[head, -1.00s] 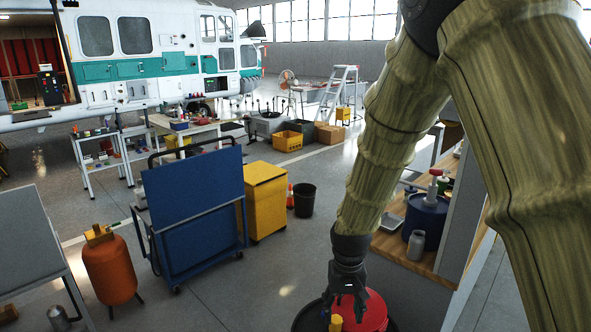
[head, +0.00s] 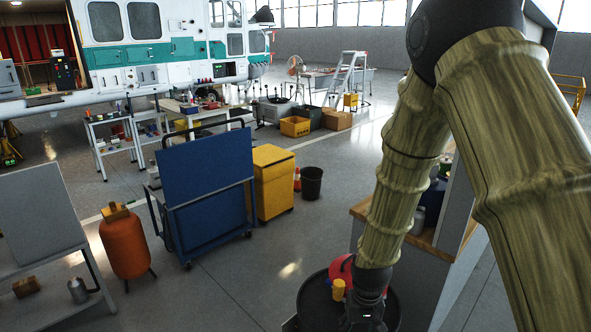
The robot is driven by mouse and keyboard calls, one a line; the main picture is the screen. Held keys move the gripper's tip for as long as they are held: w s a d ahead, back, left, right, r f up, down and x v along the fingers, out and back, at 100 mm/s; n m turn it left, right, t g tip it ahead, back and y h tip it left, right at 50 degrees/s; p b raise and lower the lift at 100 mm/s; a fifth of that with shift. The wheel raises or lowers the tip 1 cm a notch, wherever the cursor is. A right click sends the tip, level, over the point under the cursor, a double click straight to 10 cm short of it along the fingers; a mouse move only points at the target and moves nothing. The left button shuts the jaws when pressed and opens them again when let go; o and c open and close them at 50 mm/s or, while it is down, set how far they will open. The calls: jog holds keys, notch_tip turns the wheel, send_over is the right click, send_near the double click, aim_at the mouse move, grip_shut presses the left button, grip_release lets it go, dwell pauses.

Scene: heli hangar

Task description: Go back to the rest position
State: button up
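My gripper (head: 364,318) is at the bottom of the head view, pointing down at the end of my sleeved arm. It is in front of a red round container (head: 343,268) and beside a small yellow item (head: 338,289), both on a round black surface (head: 317,300). The fingertips are dark and partly cut off by the lower edge, so I cannot see whether they are open or hold anything.
A wooden-topped bench (head: 424,238) with a blue container (head: 432,194) stands to the right, partly hidden by my arm. A blue panel cart (head: 207,195), yellow cabinet (head: 273,184), black bin (head: 312,183) and orange tank (head: 124,245) stand to the left. Floor between is clear.

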jog(key=s+d+f+b, duration=0.1)
jog(key=s+f, duration=0.3)
jog(key=f, duration=0.2)
jog(key=s+d+f, duration=0.2)
jog(key=s+f, duration=0.2)
jog(key=f, duration=0.3)
jog(key=s+d+f, duration=0.1)
jog(key=s+f, duration=0.3)
jog(key=s, duration=0.3)
jog(key=s+d+f+b, duration=0.1)
jog(key=s+f, duration=0.2)
jog(key=s, duration=0.4)
jog(key=s+d+f+b, duration=0.1)
jog(key=s+f, duration=0.3)
jog(key=s, duration=0.3)
jog(key=shift+s+d+f, duration=0.2)
jog(key=shift+d+f, duration=0.1)
jog(key=shift+d, duration=0.05)
